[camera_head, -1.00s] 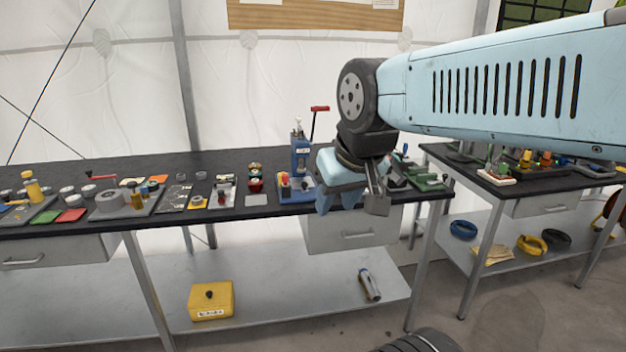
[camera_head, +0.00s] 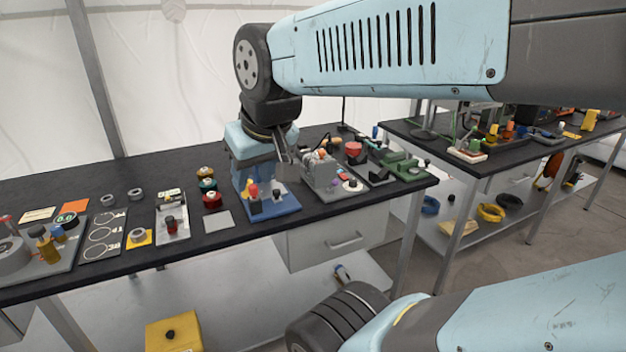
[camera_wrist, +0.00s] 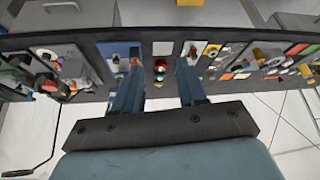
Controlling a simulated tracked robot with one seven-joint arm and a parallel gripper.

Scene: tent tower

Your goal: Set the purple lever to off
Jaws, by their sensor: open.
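I cannot pick out the purple lever with certainty in either view. My gripper (camera_head: 252,172) hangs over the bench just behind this fixture in the head view. In the wrist view my gripper (camera_wrist: 159,66) has its two blue fingers spread apart with nothing held. The blue base (camera_wrist: 112,50) shows beside the left finger there.
A grey machine (camera_head: 322,172) stands right of the blue fixture. Red and green round pieces (camera_head: 211,200) and a grey plate (camera_head: 218,221) lie to its left. A second bench (camera_head: 400,131) stands at the right. Under the near bench is a yellow box (camera_head: 173,333).

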